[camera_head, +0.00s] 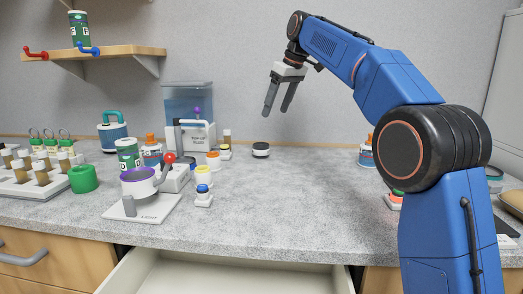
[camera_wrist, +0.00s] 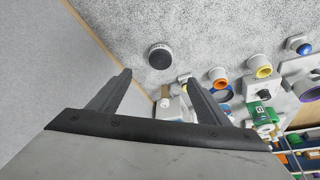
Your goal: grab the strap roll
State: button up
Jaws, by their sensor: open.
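I cannot tell for sure which thing is the strap roll. A short green roll-like cylinder (camera_head: 84,179) stands on the grey counter at the left, beside the rack. A partly hidden dark and teal round thing (camera_head: 494,173) lies at the far right behind my arm. My gripper (camera_head: 276,112) is open and empty, high above the back of the counter, well apart from both. In the wrist view its fingers (camera_wrist: 158,80) point towards the wall and counter, with nothing between them.
A black-topped puck (camera_head: 261,149) sits below my gripper. A water tank (camera_head: 188,105), a white stand with a purple-rimmed cup (camera_head: 140,187) and small coloured-top pieces crowd the centre left. A drawer (camera_head: 225,272) is open in front. The middle right counter is clear.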

aim_at(262, 145)
jog(key=x, duration=1.7)
jog(key=shift+s+f, duration=0.1)
jog(key=c, duration=1.2)
